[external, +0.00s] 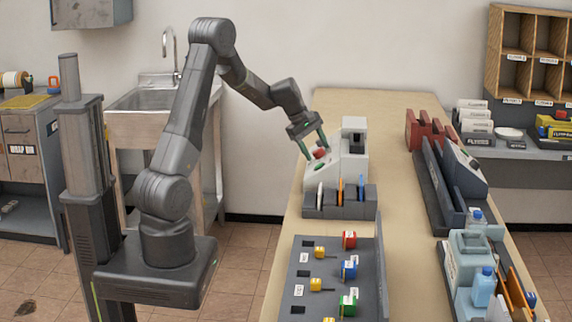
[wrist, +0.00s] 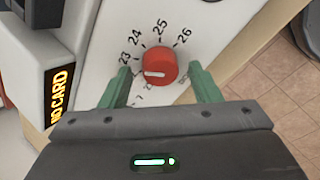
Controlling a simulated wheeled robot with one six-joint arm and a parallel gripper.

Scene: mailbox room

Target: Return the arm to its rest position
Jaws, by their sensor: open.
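My gripper (external: 316,143) is at the end of my raised, bent arm, reaching to the right over the table. Its green fingers (wrist: 160,82) are open, one on each side of a red knob (wrist: 160,66). The knob sits on the sloped face of a white device (external: 322,176). Numbers from 23 to 26 show around the knob, and its white mark points left. I see no contact between the fingers and the knob. The knob also shows small in the external view (external: 320,153).
A display reading "NO CARD" (wrist: 58,92) is beside the dial. A grey rack (external: 340,203) with upright cards stands in front of the device. A key panel (external: 330,280) lies nearer. A sink (external: 160,98) is behind my arm.

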